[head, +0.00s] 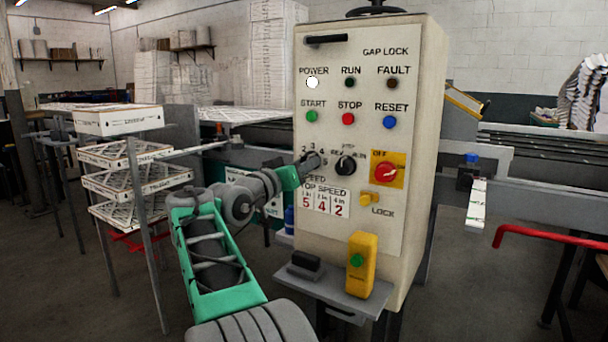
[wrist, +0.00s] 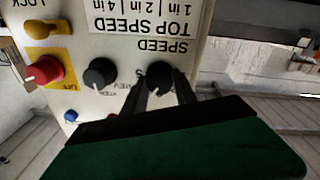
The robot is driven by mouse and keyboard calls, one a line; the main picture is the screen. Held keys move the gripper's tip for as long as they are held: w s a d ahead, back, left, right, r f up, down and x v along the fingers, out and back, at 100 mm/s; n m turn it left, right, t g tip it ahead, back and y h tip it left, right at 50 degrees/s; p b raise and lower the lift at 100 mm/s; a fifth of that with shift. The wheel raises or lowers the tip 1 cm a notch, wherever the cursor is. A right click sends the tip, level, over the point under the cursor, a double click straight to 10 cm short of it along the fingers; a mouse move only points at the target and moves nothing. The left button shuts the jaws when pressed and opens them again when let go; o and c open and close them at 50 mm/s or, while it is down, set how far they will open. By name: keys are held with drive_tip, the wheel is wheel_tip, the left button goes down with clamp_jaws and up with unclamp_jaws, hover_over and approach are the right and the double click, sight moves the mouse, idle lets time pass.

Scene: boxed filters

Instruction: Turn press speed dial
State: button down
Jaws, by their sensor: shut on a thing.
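The press control cabinet (head: 425,120) stands in the middle of the head view with a cream front panel. The speed dial (wrist: 159,76) is a black knob beside the word SPEED, which appears upside down in the wrist view. My gripper (wrist: 160,92) has its two dark fingers on either side of this dial and is shut on it. In the head view my gripper (head: 312,163) reaches the panel's left edge and hides most of the dial. Some numbers of its scale show above the fingers.
Right of the speed dial are a black selector knob (head: 346,165) and a red switch (head: 386,173) on a yellow plate. A yellow lock lever (head: 368,199) sits below. A yellow button box (head: 361,264) stands on a shelf (head: 325,287) jutting from the cabinet. Boxed filters (head: 118,120) are stacked at left.

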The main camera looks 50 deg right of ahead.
drive_tip(key=shift+m+b, duration=0.75)
drive_tip(key=shift+m, duration=0.95)
drive_tip(key=c, duration=1)
unclamp_jaws()
drive_tip(key=shift+o, duration=0.2)
drive_tip(key=shift+a, duration=0.15)
drive_tip(key=a+p, duration=0.1)
drive_tip(key=a, duration=0.6)
drive_tip(key=shift+a+f, duration=0.25)
drive_tip(key=shift+a, duration=0.05)
drive_tip(key=shift+s, duration=0.1)
